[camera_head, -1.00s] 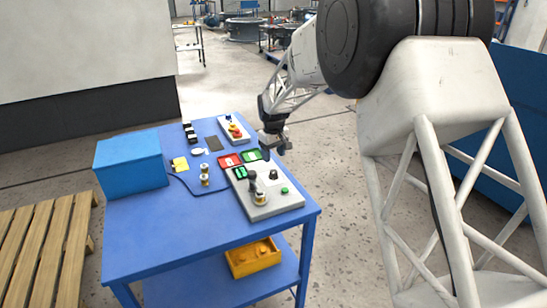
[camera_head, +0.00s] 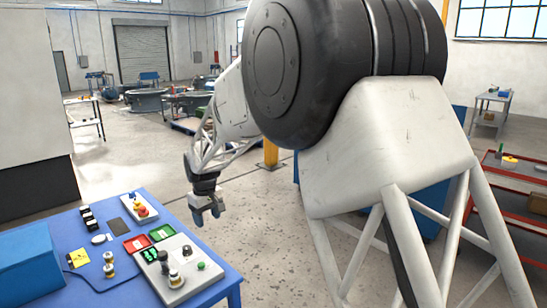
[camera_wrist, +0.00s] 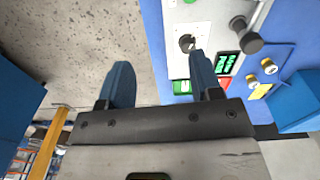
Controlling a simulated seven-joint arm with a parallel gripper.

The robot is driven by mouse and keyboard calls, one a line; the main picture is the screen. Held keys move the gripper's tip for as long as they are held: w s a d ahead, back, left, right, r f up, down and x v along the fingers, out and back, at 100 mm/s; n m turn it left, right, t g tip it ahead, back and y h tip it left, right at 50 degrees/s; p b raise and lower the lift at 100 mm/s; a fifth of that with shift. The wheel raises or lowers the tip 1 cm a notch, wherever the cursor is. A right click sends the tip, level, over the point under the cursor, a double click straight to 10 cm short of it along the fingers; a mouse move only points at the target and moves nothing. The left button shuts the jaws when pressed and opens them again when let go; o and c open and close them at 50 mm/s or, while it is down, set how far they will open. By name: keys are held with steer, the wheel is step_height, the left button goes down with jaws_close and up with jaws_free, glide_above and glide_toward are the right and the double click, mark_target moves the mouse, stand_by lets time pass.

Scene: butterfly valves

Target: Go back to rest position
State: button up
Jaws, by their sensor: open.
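My gripper (camera_head: 208,212) hangs beside the right edge of the blue table in the head view, a little above table height. Its two blue fingers stand apart with nothing between them, as the wrist view (camera_wrist: 160,82) also shows. The butterfly valves are on the table: one stands on the grey control panel (camera_head: 188,283), and two small brass-and-white ones (camera_head: 109,264) stand to the left of it. In the wrist view the panel (camera_wrist: 178,62) lies to the right, partly behind one finger.
Clear floor (camera_head: 270,235) lies right of the table. A red-framed bench (camera_head: 515,180) stands at far right.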

steer(key=s+d+r+m, duration=0.2)
steer(key=s+d+r, duration=0.2)
steer(key=s+d, duration=0.3)
steer(key=s+d+r+m+t, duration=0.1)
steer(key=s+d+r, duration=0.35)
steer(key=d, duration=0.55)
steer(key=s+d+r+m, duration=0.2)
steer(key=s+d+r, duration=0.1)
steer(key=s+d, duration=0.4)
steer(key=s+d+f+m, duration=0.1)
steer(key=s+d, duration=0.4)
steer(key=s, duration=0.3)
steer(key=s+d+f+m, duration=0.1)
steer(key=s+d+m, duration=0.1)
steer(key=s+d, duration=0.3)
steer(key=s+d+f+m+t, duration=0.1)
steer(key=s+d, duration=0.5)
steer(key=s, duration=0.6)
steer(key=shift+s+m, duration=0.35)
steer(key=shift+m, duration=0.15)
steer(key=shift+o, duration=0.2)
steer(key=shift+w+a, duration=0.1)
